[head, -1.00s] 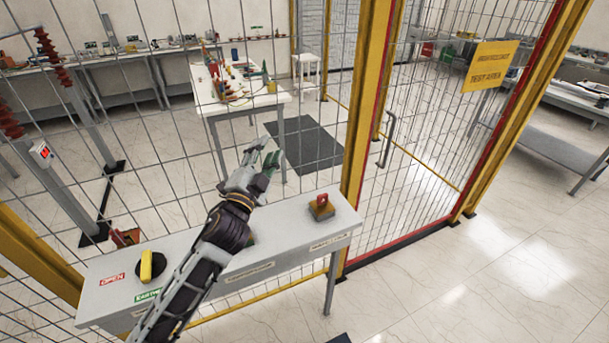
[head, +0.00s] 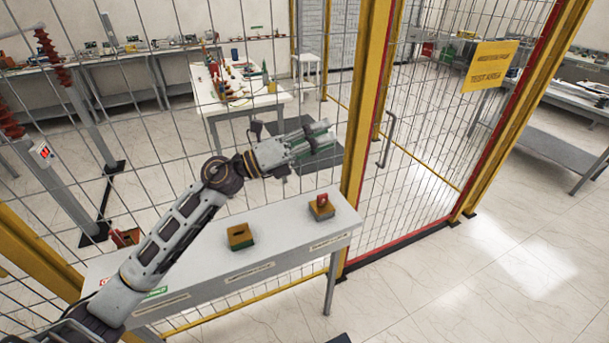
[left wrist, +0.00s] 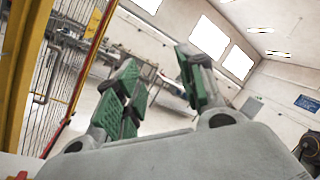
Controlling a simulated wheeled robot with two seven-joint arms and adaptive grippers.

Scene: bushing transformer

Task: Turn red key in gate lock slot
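The red key (head: 322,199) stands upright in a brown and dark lock block (head: 321,212) at the right end of the grey panel table. A second similar block (head: 240,237) with a dark slot and no key sits left of it. My left gripper (head: 325,140) is above and beyond the red key, apart from it, pointing right. In the left wrist view its green-padded fingers (left wrist: 160,92) are spread with nothing between them. A small red patch at that view's lower left edge may be the key. My right gripper is not in view.
The grey panel table (head: 290,240) stands against the wire mesh fence. A yellow gate post (head: 362,130) rises just right of the key. The gate has a grey handle (head: 389,140) and a yellow sign (head: 488,66). Floor at the right is clear.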

